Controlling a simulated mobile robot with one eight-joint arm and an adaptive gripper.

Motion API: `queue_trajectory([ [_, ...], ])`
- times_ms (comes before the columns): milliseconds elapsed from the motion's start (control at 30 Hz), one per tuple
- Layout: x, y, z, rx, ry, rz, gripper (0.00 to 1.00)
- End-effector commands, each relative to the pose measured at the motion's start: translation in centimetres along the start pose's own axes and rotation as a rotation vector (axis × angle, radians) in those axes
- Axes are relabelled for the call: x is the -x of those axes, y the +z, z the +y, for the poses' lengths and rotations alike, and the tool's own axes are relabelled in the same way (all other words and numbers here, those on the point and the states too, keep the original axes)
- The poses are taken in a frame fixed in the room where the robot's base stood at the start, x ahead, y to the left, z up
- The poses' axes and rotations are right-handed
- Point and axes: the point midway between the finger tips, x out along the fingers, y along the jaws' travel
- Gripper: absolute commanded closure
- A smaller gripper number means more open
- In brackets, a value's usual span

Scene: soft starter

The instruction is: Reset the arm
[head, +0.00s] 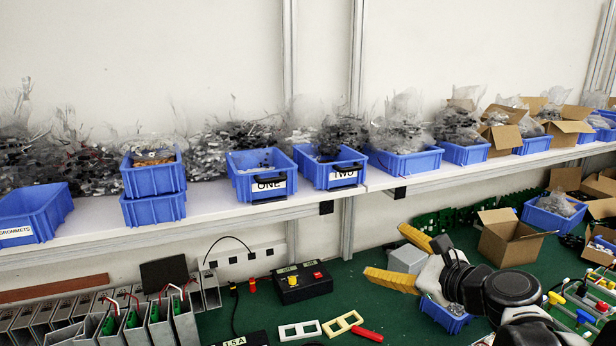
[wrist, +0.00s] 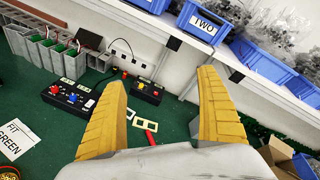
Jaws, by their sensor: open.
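My gripper (head: 412,260) has yellow ribbed fingers and shows at the lower right in the head view, above the green bench. It also fills the lower part of the wrist view (wrist: 165,105), where the two fingers stand wide apart with nothing between them. My black and white arm (head: 500,290) reaches in from the lower right corner in the head view. The gripper is below the shelf and to the right of a black box with a red and a yellow button (head: 302,282).
A white shelf (head: 240,217) holds blue bins, including one marked ONE (head: 265,186) and one marked TWO (head: 345,176). Grey housings (head: 100,318) stand at lower left. A red-handled tool (head: 367,334) and cream frames (head: 343,323) lie on the bench. A cardboard box (head: 508,240) stands right of the gripper.

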Motion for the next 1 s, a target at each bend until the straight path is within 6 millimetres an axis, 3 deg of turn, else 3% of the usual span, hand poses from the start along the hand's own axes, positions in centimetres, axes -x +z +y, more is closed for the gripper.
queue_trajectory([
  [33,0.0,-1.2,2.3,0.094,0.032,0.025,0.15],
  [167,0.8,-3.9,7.6,0.417,0.143,0.101,0.15],
  [267,2.2,-7.3,12.9,0.752,0.271,0.159,0.15],
  [400,5.7,-14.1,20.2,1.334,0.527,0.221,0.15],
  [500,8.3,-18.2,23.2,1.677,0.703,0.235,0.15],
  [600,10.3,-20.9,24.6,1.916,0.841,0.233,0.15],
  [700,11.6,-22.2,25.0,2.049,0.926,0.229,0.15],
  [1000,11.9,-22.5,25.0,2.086,0.951,0.227,0.15],
])
